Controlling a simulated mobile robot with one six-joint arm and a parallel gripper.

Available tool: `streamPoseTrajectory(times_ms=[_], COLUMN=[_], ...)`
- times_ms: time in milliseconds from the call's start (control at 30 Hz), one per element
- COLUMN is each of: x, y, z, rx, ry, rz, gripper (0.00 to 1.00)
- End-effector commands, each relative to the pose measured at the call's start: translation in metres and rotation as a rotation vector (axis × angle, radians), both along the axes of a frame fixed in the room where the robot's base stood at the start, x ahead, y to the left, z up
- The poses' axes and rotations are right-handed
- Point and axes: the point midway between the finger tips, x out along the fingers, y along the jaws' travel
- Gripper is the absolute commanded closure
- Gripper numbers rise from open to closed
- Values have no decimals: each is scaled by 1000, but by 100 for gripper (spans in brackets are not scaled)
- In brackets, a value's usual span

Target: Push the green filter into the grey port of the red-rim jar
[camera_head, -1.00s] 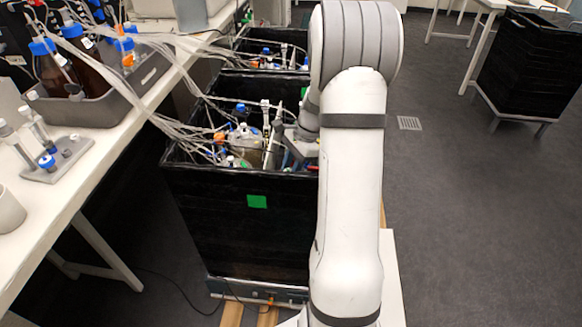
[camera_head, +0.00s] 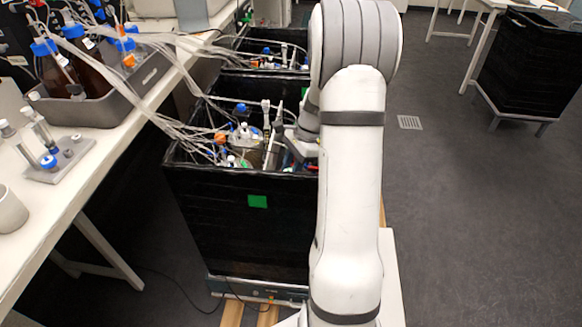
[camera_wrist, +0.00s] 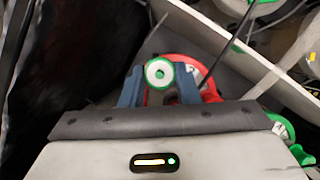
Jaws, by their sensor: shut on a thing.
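In the head view my gripper (camera_head: 302,145) is over the right part of the black box, mostly covered by my arm.
The black box (camera_head: 240,230) holds several bottles with tubes running to the bench (camera_head: 100,175) at left. In the wrist view a dark rod (camera_wrist: 228,45) stands close right of the fingers, and a pale divider (camera_wrist: 245,38) runs beyond. Another box (camera_head: 265,50) stands behind.

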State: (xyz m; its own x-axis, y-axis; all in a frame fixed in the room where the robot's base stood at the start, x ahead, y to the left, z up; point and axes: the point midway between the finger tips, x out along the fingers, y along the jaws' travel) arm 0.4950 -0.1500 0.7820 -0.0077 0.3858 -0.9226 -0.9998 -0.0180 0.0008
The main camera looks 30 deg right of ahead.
Motion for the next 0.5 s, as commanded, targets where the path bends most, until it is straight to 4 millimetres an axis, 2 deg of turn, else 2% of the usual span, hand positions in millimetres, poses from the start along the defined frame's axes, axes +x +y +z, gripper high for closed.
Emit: streamPoseTrajectory(times_ms=[500], x=[0], y=[0], z=[-7], rx=[0], ry=[0], rz=[0], gripper=[95])
